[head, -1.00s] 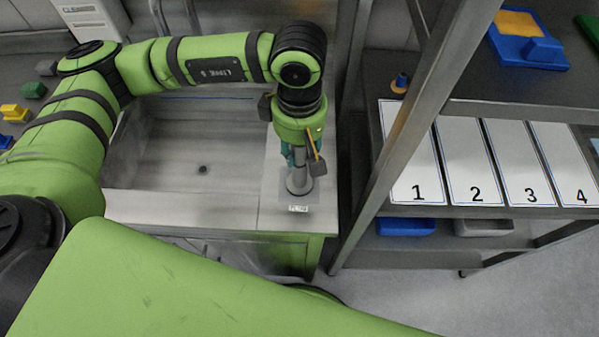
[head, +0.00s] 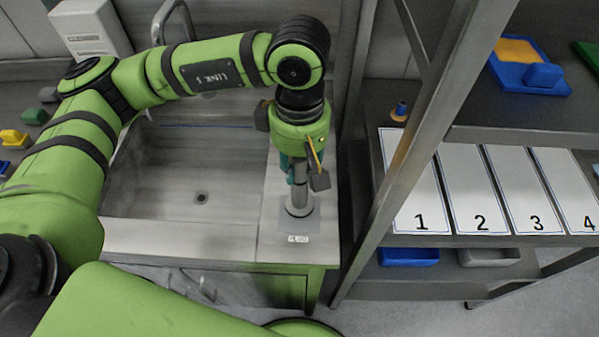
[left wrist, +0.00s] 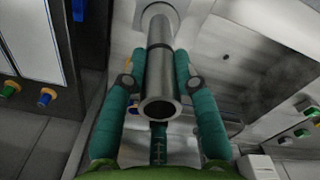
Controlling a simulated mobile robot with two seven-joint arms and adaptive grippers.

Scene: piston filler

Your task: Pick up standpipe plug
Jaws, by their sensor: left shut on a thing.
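The standpipe plug is a grey metal tube (head: 300,196) with a wider round foot. It is upright over a small grey square on the sink's right ledge, just behind a white label (head: 298,239). My left gripper (head: 293,172) is above it, with teal fingers shut on the tube from both sides. In the left wrist view the tube (left wrist: 161,85) runs between the teal fingers (left wrist: 160,62), its open end towards the camera. A gap under the foot is hard to judge. My right gripper is not in view.
The sink basin (head: 165,195) is left of the plug. A steel rack post (head: 398,180) stands close on the right. Blue and grey bins are below.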

